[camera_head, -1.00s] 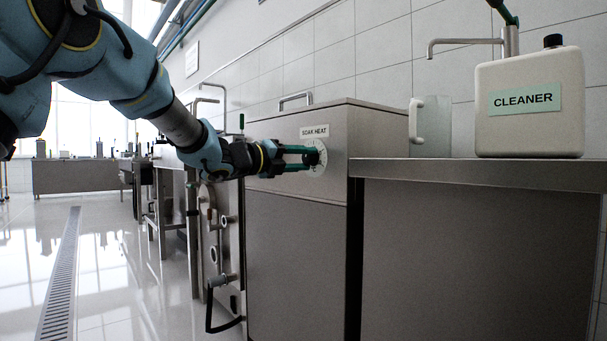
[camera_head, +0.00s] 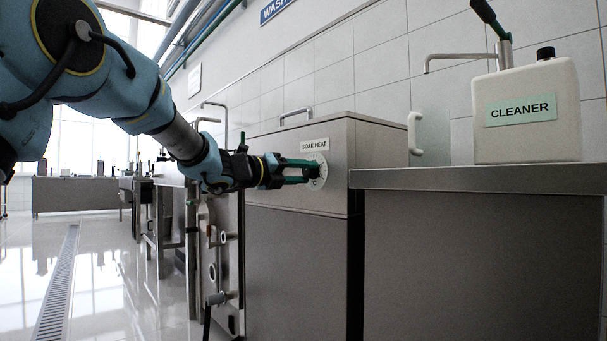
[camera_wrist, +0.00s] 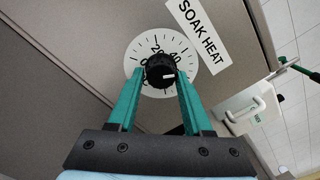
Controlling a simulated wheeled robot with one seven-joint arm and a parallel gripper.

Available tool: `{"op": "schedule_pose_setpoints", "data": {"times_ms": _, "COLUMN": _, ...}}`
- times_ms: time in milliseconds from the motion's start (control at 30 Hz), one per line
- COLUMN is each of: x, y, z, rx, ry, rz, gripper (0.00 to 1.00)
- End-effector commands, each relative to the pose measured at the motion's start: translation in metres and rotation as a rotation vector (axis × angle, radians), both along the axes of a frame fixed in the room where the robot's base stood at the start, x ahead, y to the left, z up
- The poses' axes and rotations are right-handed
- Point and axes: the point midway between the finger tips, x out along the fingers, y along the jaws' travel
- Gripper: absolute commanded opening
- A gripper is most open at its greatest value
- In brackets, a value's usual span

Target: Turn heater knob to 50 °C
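The black heater knob (camera_wrist: 160,72) sits at the centre of a round white dial (camera_wrist: 134,60), under a SOAK HEAT label (camera_wrist: 200,32). Its white mark points to the right in the wrist view, past the 40. The exact reading is unclear because a finger covers that part of the scale. My gripper (camera_wrist: 160,75) has its green fingertips on either side of the knob, very close to it. I cannot tell whether they press on it.
A steel counter (camera_head: 480,180) stands to the right. It carries a white CLEANER container (camera_head: 525,140) and a pale jug (camera_head: 432,130). Pipework and a hatch (camera_head: 222,255) are at the cabinet's left side. The floor (camera_head: 120,270) at the left is open, with a drain grate (camera_head: 58,285).

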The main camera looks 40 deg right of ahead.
Motion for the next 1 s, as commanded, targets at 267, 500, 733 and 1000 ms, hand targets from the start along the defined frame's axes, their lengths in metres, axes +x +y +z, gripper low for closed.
{"op": "schedule_pose_setpoints", "data": {"times_ms": 267, "x": 0.000, "y": 0.000, "z": 0.000, "rx": -0.001, "ry": 0.000, "rz": -0.001, "gripper": 0.76}}
{"op": "schedule_pose_setpoints", "data": {"times_ms": 500, "x": 0.000, "y": 0.002, "z": 0.001, "rx": -0.001, "ry": 0.000, "rz": -0.001, "gripper": 0.76}}
{"op": "schedule_pose_setpoints", "data": {"times_ms": 733, "x": 0.002, "y": 0.035, "z": 0.004, "rx": -0.001, "ry": 0.000, "rz": 0.002, "gripper": 0.76}}
{"op": "schedule_pose_setpoints", "data": {"times_ms": 1000, "x": 0.005, "y": 0.086, "z": 0.003, "rx": 0.000, "ry": 0.001, "rz": 0.001, "gripper": 0.76}}
